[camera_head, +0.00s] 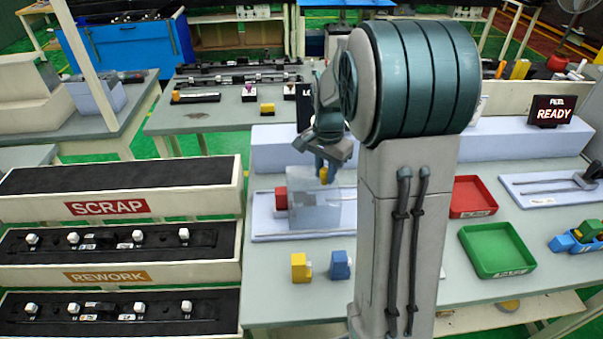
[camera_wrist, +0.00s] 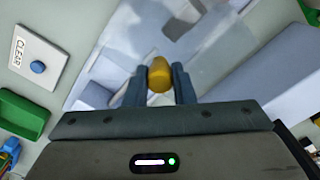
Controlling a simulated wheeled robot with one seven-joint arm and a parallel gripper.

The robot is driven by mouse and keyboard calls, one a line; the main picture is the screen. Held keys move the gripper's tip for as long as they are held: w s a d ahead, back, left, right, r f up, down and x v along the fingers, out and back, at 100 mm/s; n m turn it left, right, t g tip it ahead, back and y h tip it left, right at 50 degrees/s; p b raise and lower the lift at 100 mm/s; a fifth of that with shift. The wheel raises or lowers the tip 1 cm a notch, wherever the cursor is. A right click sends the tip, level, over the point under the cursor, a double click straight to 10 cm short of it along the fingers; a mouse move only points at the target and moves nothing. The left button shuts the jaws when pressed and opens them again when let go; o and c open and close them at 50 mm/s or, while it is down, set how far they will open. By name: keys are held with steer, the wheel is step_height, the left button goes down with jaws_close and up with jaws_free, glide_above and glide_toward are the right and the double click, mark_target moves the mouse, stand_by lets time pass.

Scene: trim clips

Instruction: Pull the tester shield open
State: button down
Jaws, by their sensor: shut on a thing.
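The tester shield (camera_head: 314,212) is a clear, greyish box over the tester base (camera_head: 262,236) in the head view. A red block (camera_head: 281,199) shows at its left side. My gripper (camera_head: 324,174) is above the shield, pointing down. In the wrist view my gripper (camera_wrist: 159,82) has its two dark fingers shut on a yellow knob (camera_wrist: 160,74). The knob appears to belong to the shield below it, which shows as a pale see-through surface (camera_wrist: 118,40). My arm hides the right part of the tester in the head view.
A yellow clip (camera_head: 300,267) and a blue clip (camera_head: 340,264) stand in front of the tester. Red (camera_head: 474,197) and green (camera_head: 497,250) trays lie to the right, near a READY display (camera_head: 552,110). SCRAP and REWORK racks (camera_head: 120,208) stand at left.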

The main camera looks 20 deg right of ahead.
steer(key=d, duration=0.4)
steer(key=shift+s, duration=0.4)
steer(key=c, duration=1.2)
jaws_free()
step_height(320, 180, up, 14)
steer(key=b, duration=0.1)
